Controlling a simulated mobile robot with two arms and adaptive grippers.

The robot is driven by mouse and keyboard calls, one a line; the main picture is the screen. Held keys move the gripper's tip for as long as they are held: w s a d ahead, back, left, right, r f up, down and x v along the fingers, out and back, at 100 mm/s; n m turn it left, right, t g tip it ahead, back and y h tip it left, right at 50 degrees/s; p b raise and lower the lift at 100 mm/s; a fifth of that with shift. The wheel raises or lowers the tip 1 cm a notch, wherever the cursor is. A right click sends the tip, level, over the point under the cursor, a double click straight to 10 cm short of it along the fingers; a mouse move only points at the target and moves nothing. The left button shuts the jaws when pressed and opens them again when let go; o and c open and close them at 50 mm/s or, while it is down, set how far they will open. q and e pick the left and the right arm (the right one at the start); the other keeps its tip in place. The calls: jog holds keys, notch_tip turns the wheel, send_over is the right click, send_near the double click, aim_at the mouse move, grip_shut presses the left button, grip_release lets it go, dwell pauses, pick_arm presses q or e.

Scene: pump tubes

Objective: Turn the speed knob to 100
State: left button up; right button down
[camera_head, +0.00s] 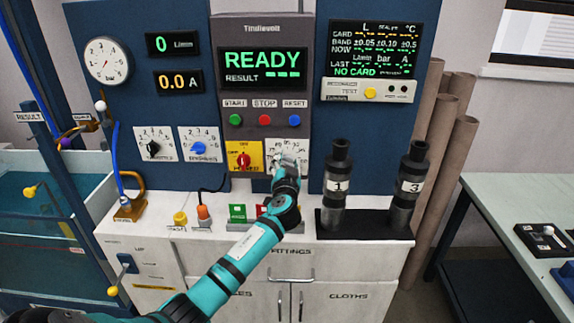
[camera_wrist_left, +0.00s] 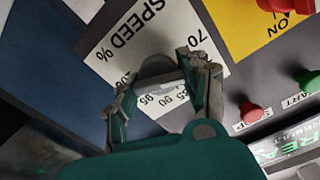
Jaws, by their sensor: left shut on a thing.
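The speed dial plate (camera_head: 299,148) is white and sits on the grey front panel, right of the yellow power plate. In the left wrist view the plate (camera_wrist_left: 125,40) reads SPEED %, upside down, with 70, 90 and 95 legible. The speed knob (camera_wrist_left: 158,68) is grey and rounded, at the plate's middle. My left gripper (camera_head: 287,160) is at the dial, and in the wrist view its fingers (camera_wrist_left: 153,88) are shut on the knob, one on each side. The fingers cover part of the scale. Which number the knob points at cannot be told.
The power plate (camera_head: 244,157) with a red knob is close on the left. Start, stop and reset buttons (camera_head: 265,120) are above; the screen (camera_head: 262,67) reads READY. Black cylinders marked 1 (camera_head: 337,187) and 3 (camera_head: 411,187) stand right of my forearm.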

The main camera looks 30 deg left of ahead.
pick_arm(q)
jog(key=m, duration=0.3)
jog(key=shift+d+f+m, duration=0.1)
jog(key=shift+m, duration=0.3)
jog(key=m, duration=0.3)
jog(key=shift+m, duration=0.3)
jog(key=m+p, duration=0.1)
jog(key=m, duration=0.2)
jog(key=shift+m, duration=0.4)
jog(key=m+p, duration=0.2)
jog(key=m, duration=0.2)
jog(key=shift+f, duration=0.1)
jog(key=m+p, duration=0.1)
jog(key=m, duration=0.3)
jog(key=shift+p, duration=0.3)
jog(key=m+p, duration=0.2)
jog(key=m, duration=0.2)
jog(key=shift+f+m, duration=0.1)
jog(key=shift+m, duration=0.2)
jog(key=m+p, duration=0.2)
jog(key=m, duration=0.2)
jog(key=shift+f, duration=0.1)
jog(key=shift+s+f+m+p, duration=0.15)
jog(key=shift+m+p, duration=0.85)
jog(key=shift+m, duration=0.9)
